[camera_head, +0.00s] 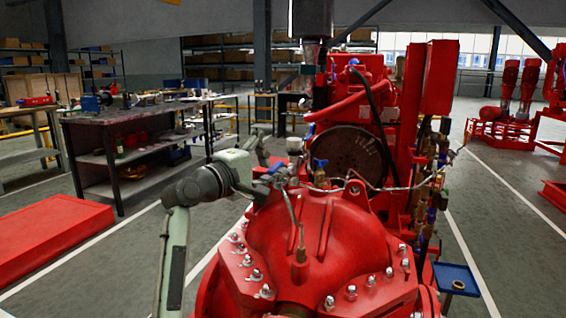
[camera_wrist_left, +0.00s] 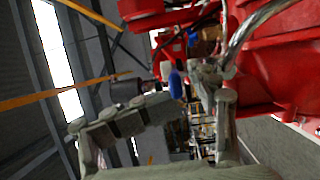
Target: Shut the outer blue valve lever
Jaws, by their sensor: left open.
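A small blue valve lever (camera_head: 276,168) sits at the left end of the thin pipework above the red pump casing (camera_head: 322,238). My left gripper (camera_head: 267,172) is beside it, coming in from the left, and is open. In the left wrist view, the blue lever (camera_wrist_left: 175,84) shows between the two spread fingers of the gripper (camera_wrist_left: 190,88). I cannot tell whether a finger touches it. A second blue lever (camera_head: 320,164) stands farther right on the same pipework. My right gripper is not in view.
A silvery pipe (camera_wrist_left: 250,32) runs close to one finger in the left wrist view. The big red engine (camera_head: 352,115) stands behind the pump. A workbench (camera_head: 135,118) stands at the left. Grey floor lies between the bench and the pump.

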